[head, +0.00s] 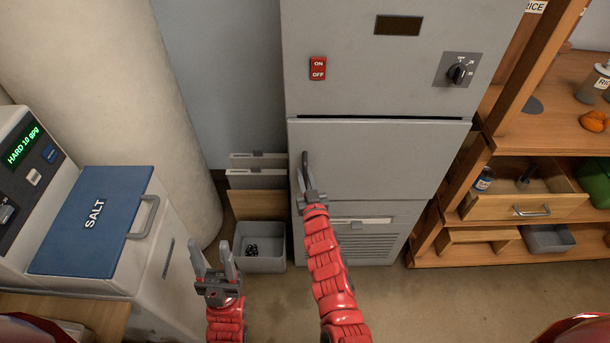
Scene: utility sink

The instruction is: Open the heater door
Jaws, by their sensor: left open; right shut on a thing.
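The heater (350,70) is a tall grey cabinet in the upper middle of the head view. Its door (390,155) is the flat grey panel below the switch section, and it looks closed or nearly so, with a dark gap along its top edge. A dark upright handle (304,163) is at the door's left edge. My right gripper (309,190) is shut on the lower part of this handle; its fingers partly hide the grip. My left gripper (212,258) is open and empty, low and to the left of the heater.
A red ON/OFF switch (318,69) and a dial (460,71) are above the door. A white machine with a blue SALT lid (95,220) stands left. A grey bin (247,260) sits beside the heater. A wooden shelf (560,125) stands close on the right.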

